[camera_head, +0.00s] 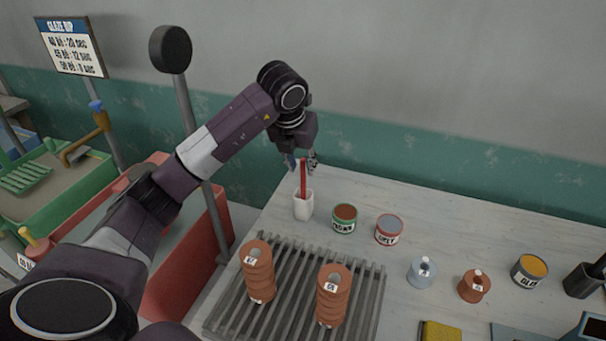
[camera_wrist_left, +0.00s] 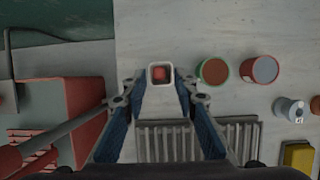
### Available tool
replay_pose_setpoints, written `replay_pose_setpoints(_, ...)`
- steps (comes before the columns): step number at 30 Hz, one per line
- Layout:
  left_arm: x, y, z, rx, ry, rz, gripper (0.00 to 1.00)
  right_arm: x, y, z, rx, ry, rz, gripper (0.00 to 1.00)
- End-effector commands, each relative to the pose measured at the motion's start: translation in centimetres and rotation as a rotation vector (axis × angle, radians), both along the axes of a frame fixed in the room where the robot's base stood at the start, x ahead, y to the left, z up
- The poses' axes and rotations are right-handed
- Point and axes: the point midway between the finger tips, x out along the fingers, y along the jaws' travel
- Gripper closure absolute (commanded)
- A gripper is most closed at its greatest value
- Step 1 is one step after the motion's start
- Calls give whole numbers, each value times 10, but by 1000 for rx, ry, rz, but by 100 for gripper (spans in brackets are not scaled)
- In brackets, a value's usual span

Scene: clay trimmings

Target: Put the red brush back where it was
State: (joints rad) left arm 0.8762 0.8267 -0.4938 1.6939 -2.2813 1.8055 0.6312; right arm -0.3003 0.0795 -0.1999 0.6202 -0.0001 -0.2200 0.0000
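The red brush (camera_head: 303,180) stands upright in a white cup (camera_head: 303,208) at the back left of the table. In the left wrist view the brush (camera_wrist_left: 160,74) shows end-on as a red spot inside the square rim of the cup (camera_wrist_left: 151,80). My left gripper (camera_head: 301,161) is right above the cup, pointing down, with its fingertips about the brush's top end. In the left wrist view its fingers (camera_wrist_left: 158,93) are spread apart, with the cup seen just beyond the gap. The brush's lower end is hidden in the cup. My right gripper is not in view.
A green-banded can (camera_head: 344,218) and a red-rimmed can (camera_head: 389,229) stand right of the cup. A slatted rack (camera_head: 285,318) with two ribbed clay pieces (camera_head: 258,272) is in front. The table's back right is clear.

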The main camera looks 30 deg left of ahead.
Motion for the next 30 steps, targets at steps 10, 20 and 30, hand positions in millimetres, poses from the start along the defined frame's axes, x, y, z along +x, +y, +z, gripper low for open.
replay_pose_setpoints(10, -23, -6, 61, 0, -3, 0, 73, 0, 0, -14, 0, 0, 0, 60)
replay_pose_setpoints(20, -29, -8, 73, -1, 1, 0, 73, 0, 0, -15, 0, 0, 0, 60)
replay_pose_setpoints(30, -28, -7, 73, 0, 0, 0, 73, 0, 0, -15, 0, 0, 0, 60)
